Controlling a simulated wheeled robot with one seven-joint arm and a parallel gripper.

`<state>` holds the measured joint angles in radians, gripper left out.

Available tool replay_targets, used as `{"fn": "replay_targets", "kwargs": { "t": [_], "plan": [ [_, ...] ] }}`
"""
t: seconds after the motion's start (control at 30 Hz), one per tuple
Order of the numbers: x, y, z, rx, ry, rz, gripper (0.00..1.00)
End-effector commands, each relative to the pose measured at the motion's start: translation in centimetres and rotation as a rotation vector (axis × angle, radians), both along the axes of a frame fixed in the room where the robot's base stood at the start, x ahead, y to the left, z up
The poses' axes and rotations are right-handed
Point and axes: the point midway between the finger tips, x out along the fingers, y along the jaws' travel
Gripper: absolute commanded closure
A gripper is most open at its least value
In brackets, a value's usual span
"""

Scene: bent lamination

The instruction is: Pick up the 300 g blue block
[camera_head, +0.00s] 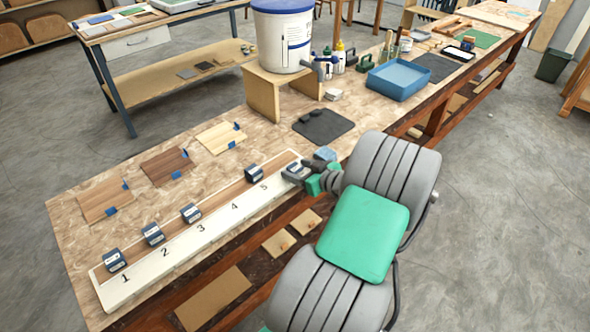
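Several dark blue blocks with white labels sit on a long cream board (185,240) numbered 1 to 5. They stand behind number 1 (114,260), number 2 (153,234), number 3 (191,213) and number 5 (254,172). No block stands behind number 4. Weight markings are too small to read, so I cannot tell which is 300 g. My gripper (300,171) is at the board's right end, right of the block at 5. A dark, white-labelled shape (293,173) is at its fingertips; I cannot tell whether it is held. A lighter blue piece (325,154) shows just behind my gripper.
Wooden sample plates (165,166) lie behind the board. A dark mat (323,126) lies behind my gripper. A white bucket (283,35) on a wooden stand (262,96) and a blue tray (398,79) stand farther back. The bench's front edge runs close before the board.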

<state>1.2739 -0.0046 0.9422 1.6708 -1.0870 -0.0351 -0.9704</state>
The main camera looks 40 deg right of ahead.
Motion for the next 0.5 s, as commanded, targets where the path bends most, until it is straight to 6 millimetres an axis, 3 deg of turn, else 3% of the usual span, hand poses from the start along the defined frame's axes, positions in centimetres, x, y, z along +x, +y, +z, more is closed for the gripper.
{"fn": "replay_targets", "kwargs": {
  "t": [0.5],
  "plan": [
    [-0.03,0.01,0.02,0.000,0.000,0.001,0.83]
  ]
}}
